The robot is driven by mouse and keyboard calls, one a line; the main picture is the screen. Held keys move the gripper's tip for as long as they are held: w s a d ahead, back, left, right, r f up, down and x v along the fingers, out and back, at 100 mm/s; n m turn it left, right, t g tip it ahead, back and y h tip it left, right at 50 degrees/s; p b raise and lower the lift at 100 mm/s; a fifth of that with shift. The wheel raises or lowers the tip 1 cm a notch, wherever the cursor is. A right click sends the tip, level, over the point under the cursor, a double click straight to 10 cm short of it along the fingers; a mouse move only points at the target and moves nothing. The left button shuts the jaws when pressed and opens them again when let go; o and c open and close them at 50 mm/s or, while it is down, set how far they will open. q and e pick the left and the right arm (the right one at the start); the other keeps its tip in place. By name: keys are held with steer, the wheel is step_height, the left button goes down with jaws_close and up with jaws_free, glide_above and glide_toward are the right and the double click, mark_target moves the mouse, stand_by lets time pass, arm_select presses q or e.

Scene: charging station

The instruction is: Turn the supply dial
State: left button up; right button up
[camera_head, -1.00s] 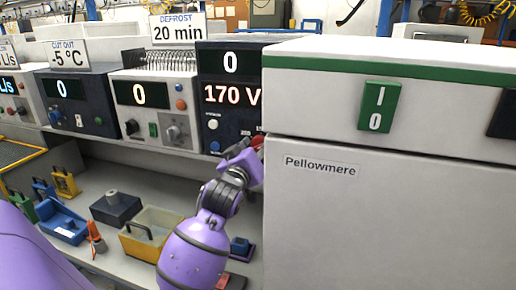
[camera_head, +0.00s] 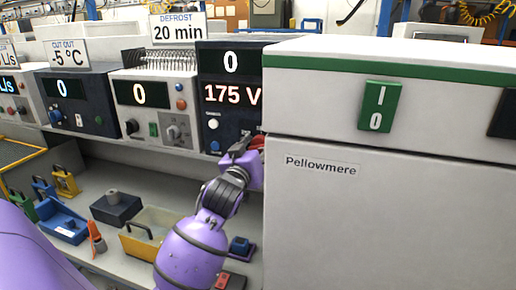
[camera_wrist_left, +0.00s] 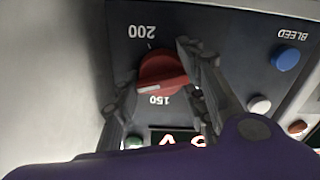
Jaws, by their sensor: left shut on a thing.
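The supply dial is a red knob (camera_wrist_left: 163,72) with a pale pointer, on a dark panel with 150 and 200 marks in the left wrist view. My left gripper (camera_wrist_left: 155,82) has its two fingers on either side of the dial, shut on it. In the head view my left gripper (camera_head: 246,152) is at the lower right of the dark supply unit (camera_head: 228,125), beside the white cabinet. The unit's display (camera_head: 231,94) reads 175 V, with 0 above. Most of the dial is hidden there by the gripper and cabinet. My right gripper is not in view.
The white cabinet (camera_head: 380,215) labelled Pellowmere stands close to the right of my left gripper. Blue button (camera_wrist_left: 286,57) and white button (camera_wrist_left: 259,104) are on the dial's panel. A yellow bin (camera_head: 140,247) and blue bin (camera_head: 62,226) lie on the shelf below.

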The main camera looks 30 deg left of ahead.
arm_select(q)
steer(key=shift+d+r+m, duration=0.1)
steer(key=shift+r+m, duration=0.15)
steer(key=shift+m, duration=1.25)
steer(key=o, duration=0.9)
steer(key=shift+o, duration=1)
steer(key=shift+f, duration=0.1)
steer(key=v, duration=1.2)
steer(key=shift+f, duration=0.1)
